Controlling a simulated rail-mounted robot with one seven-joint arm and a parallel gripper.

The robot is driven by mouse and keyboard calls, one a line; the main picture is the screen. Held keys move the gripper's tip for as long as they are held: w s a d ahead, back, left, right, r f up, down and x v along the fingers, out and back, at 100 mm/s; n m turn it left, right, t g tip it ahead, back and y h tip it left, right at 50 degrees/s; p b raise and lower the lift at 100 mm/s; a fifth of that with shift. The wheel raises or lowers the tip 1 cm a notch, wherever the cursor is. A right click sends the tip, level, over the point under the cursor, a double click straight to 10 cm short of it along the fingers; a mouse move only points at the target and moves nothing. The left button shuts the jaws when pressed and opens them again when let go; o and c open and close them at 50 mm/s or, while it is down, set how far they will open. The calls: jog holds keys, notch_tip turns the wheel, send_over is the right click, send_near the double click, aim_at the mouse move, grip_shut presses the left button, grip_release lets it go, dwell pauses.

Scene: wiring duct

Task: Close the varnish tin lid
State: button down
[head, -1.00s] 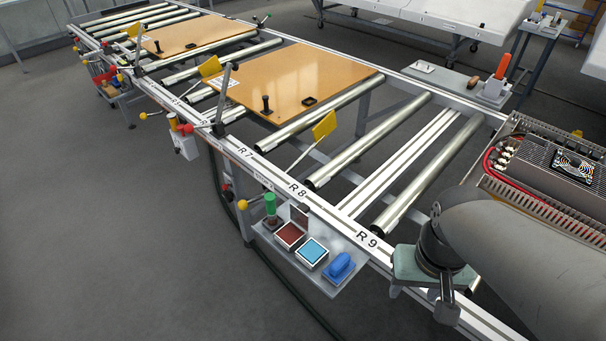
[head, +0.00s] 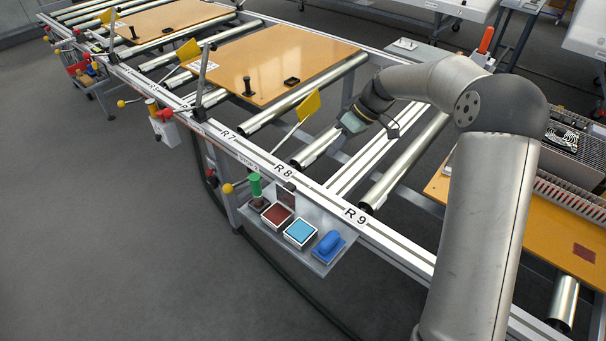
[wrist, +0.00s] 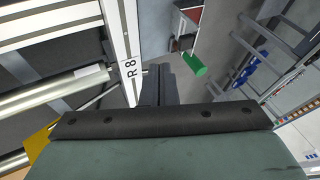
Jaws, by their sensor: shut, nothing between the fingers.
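A dark red square tin (head: 277,214) sits on the small grey side shelf in the head view. A dark upright plate (head: 287,196) stands at its back edge and looks like its raised lid; I cannot be sure this is the varnish tin. My gripper (head: 347,125) hangs over the rollers, up and to the right of the shelf, apart from the tin. In the wrist view the dark fingers (wrist: 158,78) are together and empty. A red patch (wrist: 186,22) near the top of that view may be the tin, partly cut off.
The shelf also holds a green-handled tool (head: 256,190), a blue square pad (head: 299,233) and a blue-handled block (head: 328,246). The white rail (head: 300,187) runs between rollers and shelf. A yellow flag (head: 307,104) stands near my gripper. Floor left of the shelf is clear.

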aim_at(289, 194)
jog(key=shift+n+y, duration=0.3)
jog(key=shift+y, duration=0.1)
jog(key=x, duration=0.3)
jog(key=w+p+x, duration=0.1)
jog(key=x, duration=0.3)
jog(key=w+x, duration=0.1)
jog(key=x, duration=0.3)
jog(key=shift+w+f, duration=0.1)
jog(key=shift+f, duration=0.15)
jog(key=shift+s+a+r+p, duration=0.1)
jog(key=shift+s+a+p, duration=0.35)
jog(key=shift+s, duration=0.35)
jog(key=shift+s+a+r+p, duration=0.1)
jog(key=shift+s+a+p, duration=0.15)
jog(key=shift+s+a, duration=0.4)
jog(key=shift+s+b, duration=0.1)
jog(key=shift+b, duration=0.2)
